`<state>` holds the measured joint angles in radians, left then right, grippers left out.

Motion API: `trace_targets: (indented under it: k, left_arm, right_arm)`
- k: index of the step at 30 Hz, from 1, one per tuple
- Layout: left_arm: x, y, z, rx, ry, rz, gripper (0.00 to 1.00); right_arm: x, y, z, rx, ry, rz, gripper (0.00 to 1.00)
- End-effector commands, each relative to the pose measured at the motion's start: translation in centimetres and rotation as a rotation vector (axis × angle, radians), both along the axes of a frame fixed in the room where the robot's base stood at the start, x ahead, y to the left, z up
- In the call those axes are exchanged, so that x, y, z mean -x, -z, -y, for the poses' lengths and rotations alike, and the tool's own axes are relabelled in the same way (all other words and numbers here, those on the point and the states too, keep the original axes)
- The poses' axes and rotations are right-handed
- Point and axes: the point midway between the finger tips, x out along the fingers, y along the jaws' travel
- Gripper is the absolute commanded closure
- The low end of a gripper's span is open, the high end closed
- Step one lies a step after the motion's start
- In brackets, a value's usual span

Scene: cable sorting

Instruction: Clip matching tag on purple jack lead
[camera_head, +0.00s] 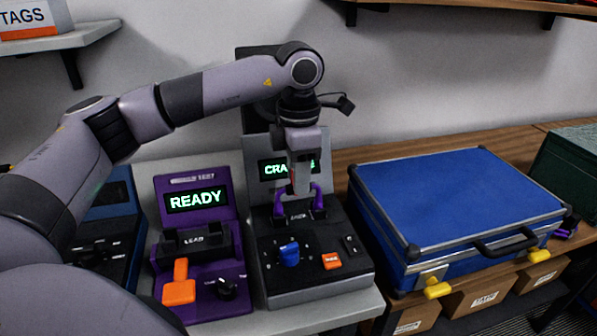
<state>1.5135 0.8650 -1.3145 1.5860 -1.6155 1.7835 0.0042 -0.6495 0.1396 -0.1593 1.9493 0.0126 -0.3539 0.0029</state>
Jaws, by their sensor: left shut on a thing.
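My left gripper (299,186) reaches down from above over the grey tester (330,292) and is shut on a purple piece (279,204). The purple piece rises in an arch on both sides of the fingers, at the black cradle of the grey tester; its middle is hidden by the fingers. I cannot tell whether it rests in the cradle or is just above it. I see no tag that I can make out. My right gripper is not in view.
A purple station (208,295) reading READY, with an orange lever (180,288), stands left of the grey tester. A blue case (450,200) is closed on the wooden bench at right. A small purple object (568,228) shows beyond it. A TAGS box (35,15) sits on the upper-left shelf.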

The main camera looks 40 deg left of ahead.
Motion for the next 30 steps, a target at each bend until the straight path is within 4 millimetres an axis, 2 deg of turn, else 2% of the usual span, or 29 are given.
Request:
trace_targets:
  k: [8,9,11,12,17,18,21,30]
  left_arm:
    - [0.0,0.02,0.01,0.0,0.001,0.0,0.96]
    - [0.0,0.02,0.01,0.0,0.001,0.0,0.62]
    - [0.0,0.02,0.01,0.0,0.001,0.0,0.42]
    - [0.0,0.02,0.01,0.0,0.0,0.0,0.38]
    - [0.0,0.02,0.01,0.0,0.0,0.0,0.38]
    - [0.0,0.02,0.01,0.0,0.0,0.0,0.35]
    - [0.0,0.02,0.0,0.0,0.0,0.0,0.09]
    - [0.0,-0.07,0.0,0.0,0.0,0.0,0.09]
  right_arm:
    - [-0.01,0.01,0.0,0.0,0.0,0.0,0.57]
    - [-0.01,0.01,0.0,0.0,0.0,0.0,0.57]
    - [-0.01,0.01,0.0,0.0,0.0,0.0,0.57]
    - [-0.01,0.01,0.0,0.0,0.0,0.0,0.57]
    - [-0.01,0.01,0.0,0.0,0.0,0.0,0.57]
    - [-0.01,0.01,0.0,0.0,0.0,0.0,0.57]
    - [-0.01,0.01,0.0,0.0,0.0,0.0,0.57]
    - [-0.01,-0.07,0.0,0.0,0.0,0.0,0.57]
